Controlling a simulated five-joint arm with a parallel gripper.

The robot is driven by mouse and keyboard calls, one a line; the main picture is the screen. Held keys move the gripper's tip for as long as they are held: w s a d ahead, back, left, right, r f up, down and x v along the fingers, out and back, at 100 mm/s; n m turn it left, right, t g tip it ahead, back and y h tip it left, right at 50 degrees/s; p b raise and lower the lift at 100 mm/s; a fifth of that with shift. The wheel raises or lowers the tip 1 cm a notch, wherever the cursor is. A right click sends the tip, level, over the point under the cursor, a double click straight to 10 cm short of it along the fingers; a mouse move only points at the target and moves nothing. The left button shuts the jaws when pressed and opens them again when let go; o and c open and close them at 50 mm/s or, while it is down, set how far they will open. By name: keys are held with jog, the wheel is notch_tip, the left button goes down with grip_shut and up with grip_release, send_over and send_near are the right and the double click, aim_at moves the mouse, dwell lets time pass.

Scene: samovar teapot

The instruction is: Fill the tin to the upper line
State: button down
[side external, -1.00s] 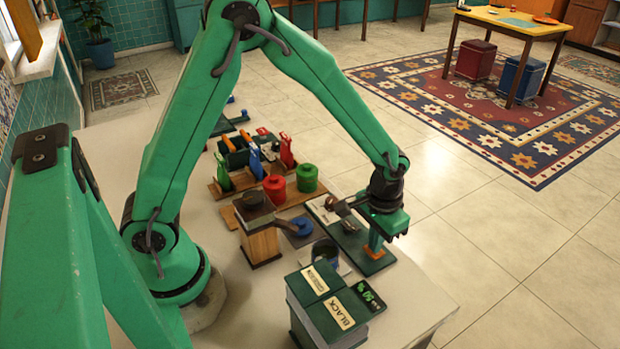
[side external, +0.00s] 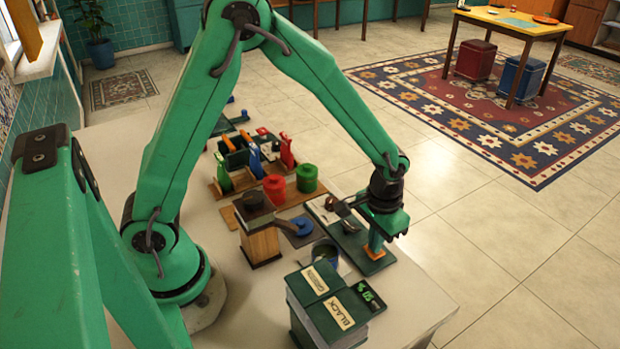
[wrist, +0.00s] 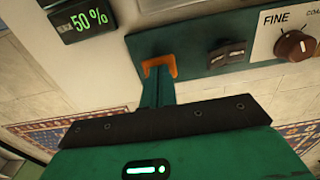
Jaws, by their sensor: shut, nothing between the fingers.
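My gripper (side external: 375,246) is shut and points down at the right end of a dark green panel (side external: 349,232). Its fingertips are at an orange bracket (wrist: 159,66) on that panel; I cannot tell whether they touch it. Nothing shows held between the fingers. A dark, round, open container (side external: 325,254) stands just left of the panel. It may be the tin; its contents and any lines cannot be made out. A display (wrist: 84,20) in the wrist view reads 50 % in green.
Dark green boxes (side external: 325,335) labelled GREEN and BLACK stand in front. A wooden box (side external: 262,243) with an arm and blue knob (side external: 304,225) stands left. Red (side external: 274,189) and green (side external: 307,178) canisters are behind. A knob (wrist: 296,44) by the word FINE shows at upper right.

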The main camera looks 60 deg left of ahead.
jog(key=shift+r, duration=2.45)
jog(key=shift+r, duration=0.1)
jog(key=shift+s+a+r, duration=0.15)
jog(key=shift+a+r, duration=0.15)
jog(key=shift+r, duration=0.3)
jog(key=s+a+r+t, duration=0.2)
jog(key=s+a+r, duration=0.3)
jog(key=s+r, duration=0.2)
jog(key=s+a+r+t, duration=0.3)
jog(key=s+a+r, duration=0.2)
jog(key=s+r, duration=0.3)
jog(key=shift+s+a+r+t, duration=0.2)
jog(key=shift+s+r+t, duration=0.1)
jog(key=shift+s, duration=0.25)
